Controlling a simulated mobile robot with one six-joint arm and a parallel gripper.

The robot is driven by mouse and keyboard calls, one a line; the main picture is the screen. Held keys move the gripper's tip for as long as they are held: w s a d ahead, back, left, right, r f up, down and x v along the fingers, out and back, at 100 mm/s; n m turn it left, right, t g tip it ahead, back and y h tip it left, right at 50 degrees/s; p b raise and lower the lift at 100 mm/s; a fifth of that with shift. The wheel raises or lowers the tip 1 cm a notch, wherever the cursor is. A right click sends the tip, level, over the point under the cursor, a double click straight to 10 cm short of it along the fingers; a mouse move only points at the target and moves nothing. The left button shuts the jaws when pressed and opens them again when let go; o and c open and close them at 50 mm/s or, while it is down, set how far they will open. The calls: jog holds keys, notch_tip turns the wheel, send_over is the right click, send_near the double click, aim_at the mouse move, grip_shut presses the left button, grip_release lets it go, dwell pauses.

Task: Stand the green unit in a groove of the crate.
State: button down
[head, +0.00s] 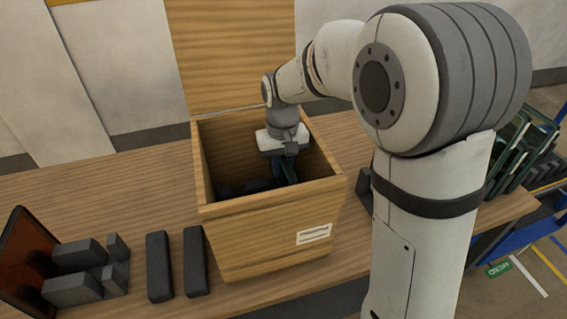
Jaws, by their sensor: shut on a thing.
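A wooden crate (270,234) stands on the table with its lid raised at the back. My gripper (287,176) reaches down into the crate, right of its middle, and is shut. It is shut on the green unit (282,170), of which only a small dark teal part shows below the gripper. The rest of the unit is hidden by the gripper and the crate's front wall. Dark shapes lie along the crate's floor, but the grooves cannot be made out. I cannot tell whether the unit stands in a groove or touches the floor.
At left an orange-brown panel (24,257) in a dark frame leans beside dark blocks (75,289). Two long dark bars (159,266) lie left of the crate. Several green-edged panels (515,142) stand at far right. The table is clear behind the bars.

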jog(key=shift+f, duration=0.1)
dwell(0.3)
jog(key=c, duration=1.2)
grip_release()
jog(key=shift+f, duration=0.1)
jog(key=shift+c, duration=0.2)
